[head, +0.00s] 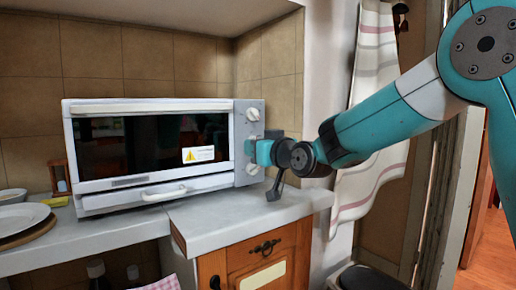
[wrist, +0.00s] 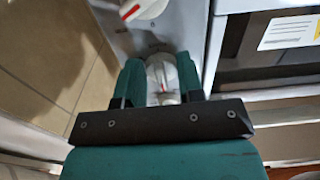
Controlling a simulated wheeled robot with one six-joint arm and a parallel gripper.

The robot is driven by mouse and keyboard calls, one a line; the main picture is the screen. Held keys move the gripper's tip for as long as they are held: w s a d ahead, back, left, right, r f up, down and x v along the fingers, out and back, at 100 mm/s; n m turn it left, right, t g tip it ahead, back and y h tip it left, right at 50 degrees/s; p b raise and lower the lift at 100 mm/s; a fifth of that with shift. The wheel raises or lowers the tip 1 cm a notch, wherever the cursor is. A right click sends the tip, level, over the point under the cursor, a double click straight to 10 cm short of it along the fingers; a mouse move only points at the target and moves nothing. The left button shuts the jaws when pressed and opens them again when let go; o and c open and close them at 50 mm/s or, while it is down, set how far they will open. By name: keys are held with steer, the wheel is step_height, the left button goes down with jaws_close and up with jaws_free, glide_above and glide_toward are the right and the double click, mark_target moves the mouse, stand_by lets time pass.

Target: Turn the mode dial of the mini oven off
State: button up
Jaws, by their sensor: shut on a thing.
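The white mini oven (head: 150,150) stands on the counter with its door shut. Its grey control panel (head: 243,128) is at the right, with a column of white dials. The upper dial (head: 253,114) and lower dial (head: 253,169) show in the head view; my gripper (head: 251,150) hides the middle one. In the wrist view, the two teal fingers of my gripper (wrist: 159,72) are shut on the middle dial (wrist: 162,74), one on each side. A red mark shows on it, roughly upright in that picture. I cannot read the panel labels or tell which dial sets the mode.
Another dial (wrist: 143,8) with a tilted red mark is close beyond the fingertips in the wrist view. The grey counter (head: 235,215) runs below the oven. Plates (head: 20,217) are at the left. A striped cloth (head: 370,170) hangs behind my arm.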

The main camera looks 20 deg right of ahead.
steer(key=o, duration=0.8)
steer(key=shift+o, duration=0.2)
steer(key=b+v, duration=0.1)
steer(key=v, duration=1.6)
steer(key=shift+s+b, duration=0.15)
steer(key=shift+b, duration=0.2)
steer(key=s+a+f+n+g+y, duration=0.2)
steer(key=s+a+f+g, duration=0.8)
steer(key=f, duration=0.2)
steer(key=s+f+n+g+h, duration=0.1)
steer(key=s+f+g+h, duration=0.1)
steer(key=s+f+g, duration=0.3)
steer(key=s+f+g+h, duration=0.1)
steer(key=s+g, duration=0.1)
steer(key=s, duration=0.6)
step_height(320, 180, up, 25)
steer(key=p, duration=2.4)
steer(key=shift+w+f, duration=0.2)
steer(key=shift+f, duration=0.05)
